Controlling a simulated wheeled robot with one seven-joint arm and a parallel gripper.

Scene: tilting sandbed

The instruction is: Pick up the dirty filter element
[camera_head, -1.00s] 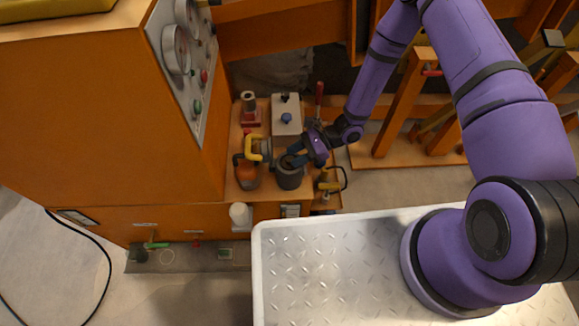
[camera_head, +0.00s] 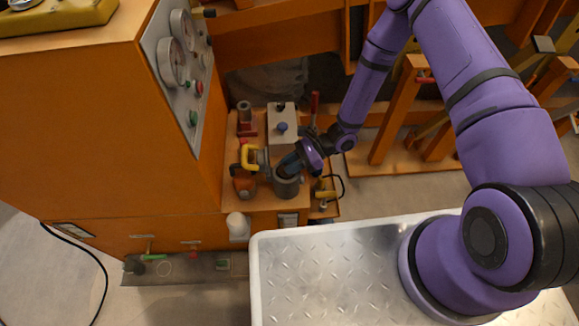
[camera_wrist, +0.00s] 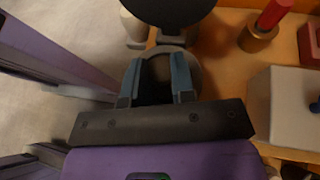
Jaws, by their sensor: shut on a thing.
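My gripper (camera_head: 289,164) reaches down into the mouth of a grey cup-shaped filter housing (camera_head: 287,187) on the orange bench. In the wrist view, its two blue fingers (camera_wrist: 156,82) are shut on a dark piece between them, the dirty filter element (camera_wrist: 155,72). The rim of the grey housing (camera_wrist: 193,68) shows around the fingers. The element is mostly hidden by the fingers and the housing, and I cannot tell it apart in the head view.
An orange part with a yellow handle (camera_head: 250,157) stands left of the housing. A pale box with a blue knob (camera_head: 282,130) is behind. A red-handled lever (camera_head: 315,105) and a brass fitting (camera_head: 324,190) are to the right. The orange cabinet (camera_head: 110,130) rises at left.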

